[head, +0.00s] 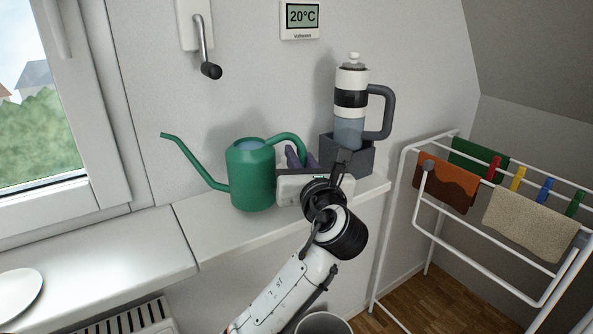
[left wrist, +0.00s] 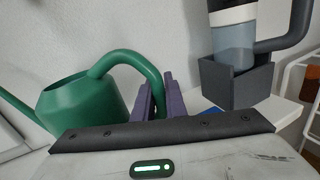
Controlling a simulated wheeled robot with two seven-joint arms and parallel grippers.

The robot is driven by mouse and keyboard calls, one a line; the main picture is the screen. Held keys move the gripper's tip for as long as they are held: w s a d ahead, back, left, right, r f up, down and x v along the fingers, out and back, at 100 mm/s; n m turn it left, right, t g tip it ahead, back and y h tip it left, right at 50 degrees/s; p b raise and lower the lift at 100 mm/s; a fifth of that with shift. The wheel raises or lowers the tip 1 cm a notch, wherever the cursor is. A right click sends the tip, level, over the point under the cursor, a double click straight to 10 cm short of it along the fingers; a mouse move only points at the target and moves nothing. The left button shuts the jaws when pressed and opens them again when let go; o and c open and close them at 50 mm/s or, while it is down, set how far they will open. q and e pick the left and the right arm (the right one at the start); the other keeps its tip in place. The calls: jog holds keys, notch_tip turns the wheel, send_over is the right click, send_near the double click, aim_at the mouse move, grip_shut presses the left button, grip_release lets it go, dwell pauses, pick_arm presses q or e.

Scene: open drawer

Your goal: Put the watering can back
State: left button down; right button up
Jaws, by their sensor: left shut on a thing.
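The green watering can (head: 252,178) stands upright at the white wall shelf (head: 215,240), its spout pointing left. I cannot tell whether its base touches the shelf. My left gripper (head: 296,157) is right of the can, its purple fingers shut on the handle. In the left wrist view the can (left wrist: 82,105) is at the left, and its curved handle runs down between the purple fingers of my left gripper (left wrist: 160,97). The handle's lower end is hidden behind the gripper body. My right gripper is in neither view.
A dark grey box (head: 358,162) holding a clear bottle with a handle (head: 349,100) stands close right of the gripper. A white drying rack (head: 408,150) with cloths stands at the right. The window (head: 50,110) is at the left.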

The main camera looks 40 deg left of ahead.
pick_arm(q)
notch_tip(320, 180, down, 3)
jog(key=shift+r, duration=0.2)
jog(key=c, duration=2.2)
grip_release()
jog(key=shift+f, duration=0.25)
jog(key=o, duration=0.4)
jog(key=shift+r, duration=0.1)
jog(key=shift+s+d, duration=0.1)
jog(key=shift+d, duration=0.1)
jog(key=v, duration=1.1)
jog(key=shift+s+d, duration=0.2)
jog(key=shift+s, duration=0.05)
